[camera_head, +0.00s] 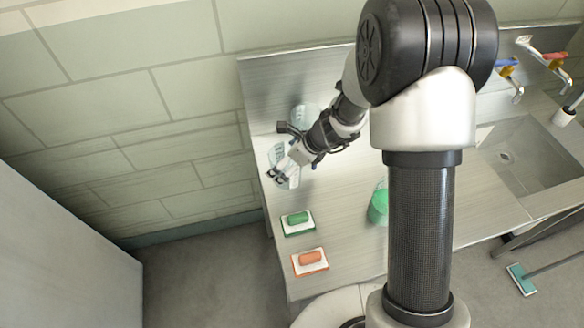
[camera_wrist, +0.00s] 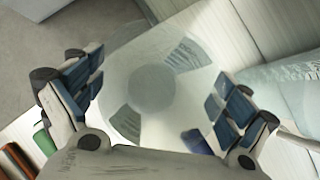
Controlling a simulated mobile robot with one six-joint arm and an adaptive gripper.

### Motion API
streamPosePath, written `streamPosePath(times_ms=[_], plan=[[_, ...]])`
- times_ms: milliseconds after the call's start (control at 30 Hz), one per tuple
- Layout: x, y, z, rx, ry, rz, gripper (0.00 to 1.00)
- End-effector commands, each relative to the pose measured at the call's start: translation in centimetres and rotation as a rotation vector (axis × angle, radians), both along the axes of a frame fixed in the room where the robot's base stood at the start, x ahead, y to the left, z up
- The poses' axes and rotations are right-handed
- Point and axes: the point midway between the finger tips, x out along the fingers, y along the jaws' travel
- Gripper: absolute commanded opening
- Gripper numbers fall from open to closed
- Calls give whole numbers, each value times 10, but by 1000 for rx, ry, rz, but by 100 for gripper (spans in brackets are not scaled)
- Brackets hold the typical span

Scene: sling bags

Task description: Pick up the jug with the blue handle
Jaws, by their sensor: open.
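A clear, see-through jug (camera_head: 290,180) with printed markings stands at the left end of the steel counter, partly hidden by my gripper. In the wrist view the jug (camera_wrist: 150,88) is seen from above, between my two open fingers. A dark blue piece (camera_wrist: 196,142) shows beside the right finger and looks like its handle, partly hidden. My gripper (camera_head: 277,174) is open over the jug in the head view; its fingers also show in the wrist view (camera_wrist: 158,90). I cannot tell whether they touch it.
Another clear vessel (camera_head: 304,115) stands close behind, near the wall; it shows at the right in the wrist view (camera_wrist: 275,82). A green brush (camera_head: 298,222) and an orange brush (camera_head: 310,260) lie in front. A green container (camera_head: 379,205) is partly behind my arm. A sink (camera_head: 530,150) is at right.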

Motion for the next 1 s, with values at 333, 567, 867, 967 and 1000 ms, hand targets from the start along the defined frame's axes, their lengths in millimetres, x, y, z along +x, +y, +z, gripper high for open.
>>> streamPosePath(times_ms=[333,567,867,967,1000], plan=[[0,0,1,0,0,0,81],[0,0,1,0,1,1,65],[-1,0,0,0,2,0,45],[-1,0,0,0,1,1,45],[-1,0,0,0,1,1,45]])
